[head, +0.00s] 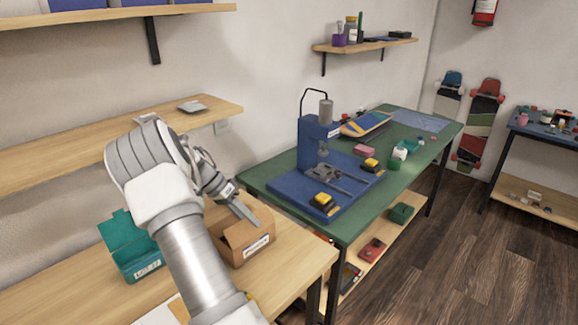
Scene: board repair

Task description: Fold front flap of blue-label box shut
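A brown cardboard box (240,255) sits on the wooden table near its right end. A small label (257,245), whitish with some blue, is on its side facing me. At least one flap stands raised at its left; the opening is partly hidden by my gripper. My gripper (256,222) points down and right, its fingers over the top of the box. Whether it touches a flap cannot be told. The fingers overlap in this view, so their gap does not show.
A teal open box (138,262) with a white label stands left of my arm on the wooden table (60,290). Wall shelves (60,150) run behind. A green workbench (265,180) with a blue drill press (312,145) stands at the right.

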